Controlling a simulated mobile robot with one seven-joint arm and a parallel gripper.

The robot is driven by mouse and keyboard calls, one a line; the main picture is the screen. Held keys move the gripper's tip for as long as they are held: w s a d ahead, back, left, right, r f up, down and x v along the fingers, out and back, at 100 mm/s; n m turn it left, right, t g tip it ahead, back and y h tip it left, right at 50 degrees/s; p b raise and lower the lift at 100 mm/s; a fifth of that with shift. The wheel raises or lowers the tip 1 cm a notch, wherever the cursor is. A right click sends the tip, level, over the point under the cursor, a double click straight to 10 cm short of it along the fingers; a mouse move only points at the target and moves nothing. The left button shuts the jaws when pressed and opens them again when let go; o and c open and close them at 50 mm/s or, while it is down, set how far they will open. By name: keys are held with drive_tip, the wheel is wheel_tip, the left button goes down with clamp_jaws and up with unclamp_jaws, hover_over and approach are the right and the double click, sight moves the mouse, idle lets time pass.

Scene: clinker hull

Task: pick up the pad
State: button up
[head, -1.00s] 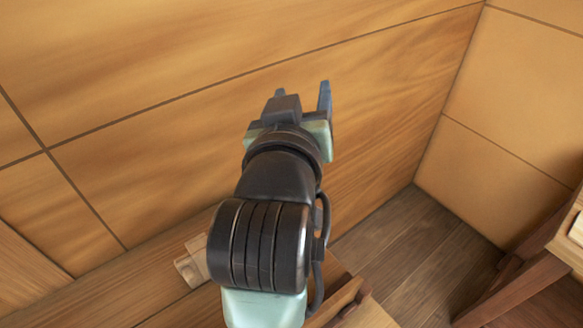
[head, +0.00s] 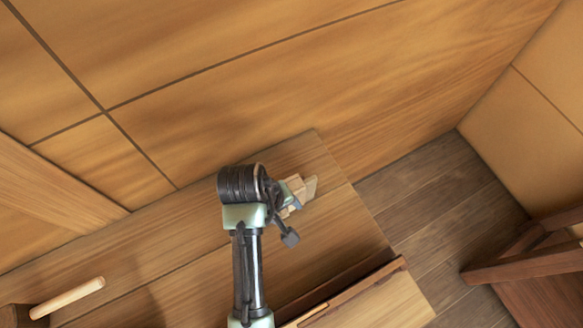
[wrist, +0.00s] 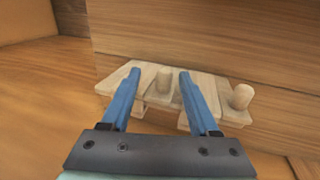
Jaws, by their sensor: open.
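In the wrist view, a group of pale wooden flat pieces (wrist: 210,90) lies on the wooden bench surface. Two short round pegs stand up from it: one peg (wrist: 163,78) between my fingers and another peg (wrist: 241,97) to the right. I cannot tell for sure which part is the pad. My gripper (wrist: 159,72) is open, its blue fingers on either side of the first peg, with no visible grip on it. In the head view the pale pieces (head: 310,187) show beside my wrist, partly hidden by it; my fingers are mostly hidden there.
The bench (head: 345,230) runs along a panelled wooden wall (head: 270,90). A pale rod (head: 68,297) lies at the lower left. A raised dark strip (head: 345,288) edges the bench front. Plank floor (head: 440,190) and a dark wooden frame (head: 525,262) are at the right.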

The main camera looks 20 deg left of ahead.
drive_tip(key=shift+a+p+x, duration=0.15)
drive_tip(key=shift+p+x, duration=0.15)
drive_tip(key=shift+x, duration=1.1)
drive_tip(key=shift+a+p+x, duration=0.15)
drive_tip(key=shift+p+x, duration=0.15)
drive_tip(key=shift+x, duration=1.1)
drive_tip(key=shift+s+f, duration=0.1)
drive_tip(key=shift+s, duration=0.05)
clamp_jaws()
